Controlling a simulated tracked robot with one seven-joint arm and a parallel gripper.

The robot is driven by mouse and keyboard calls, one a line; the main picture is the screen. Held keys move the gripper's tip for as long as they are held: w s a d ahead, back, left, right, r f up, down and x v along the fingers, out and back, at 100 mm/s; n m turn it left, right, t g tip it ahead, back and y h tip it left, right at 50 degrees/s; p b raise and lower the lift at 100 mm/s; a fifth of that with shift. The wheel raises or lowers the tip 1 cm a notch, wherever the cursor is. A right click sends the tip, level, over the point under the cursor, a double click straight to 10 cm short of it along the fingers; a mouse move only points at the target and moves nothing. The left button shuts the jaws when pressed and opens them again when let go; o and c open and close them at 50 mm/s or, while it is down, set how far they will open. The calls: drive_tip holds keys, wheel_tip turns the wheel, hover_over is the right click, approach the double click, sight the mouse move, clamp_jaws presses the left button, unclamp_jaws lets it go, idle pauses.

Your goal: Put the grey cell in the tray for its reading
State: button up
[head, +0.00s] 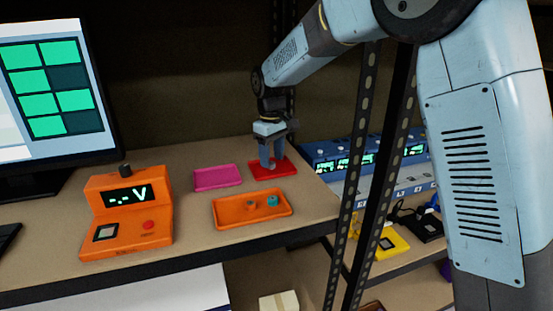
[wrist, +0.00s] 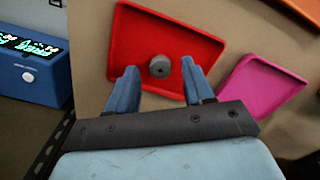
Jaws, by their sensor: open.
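The small grey cell (wrist: 160,66) is a short cylinder in the red tray (wrist: 150,23), seen in the wrist view. My gripper (wrist: 159,68) is open, with one finger on each side of the cell; contact with it cannot be told. In the head view my gripper (head: 268,164) reaches down over the red tray (head: 287,170), and the cell is hard to make out behind the fingers. A pink tray (head: 218,178) lies beside the red one and looks empty.
An orange meter (head: 127,215) showing "-.-V" stands left of the trays, near a monitor (head: 55,85). Metal rack posts (head: 372,170) rise on the right. Beyond them are blue units (head: 340,160) with lit displays and a yellow device (head: 388,243).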

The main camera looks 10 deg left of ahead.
sight(272, 163)
wheel_tip(272, 163, up, 6)
drive_tip(key=shift+r, duration=0.25)
idle(0.4)
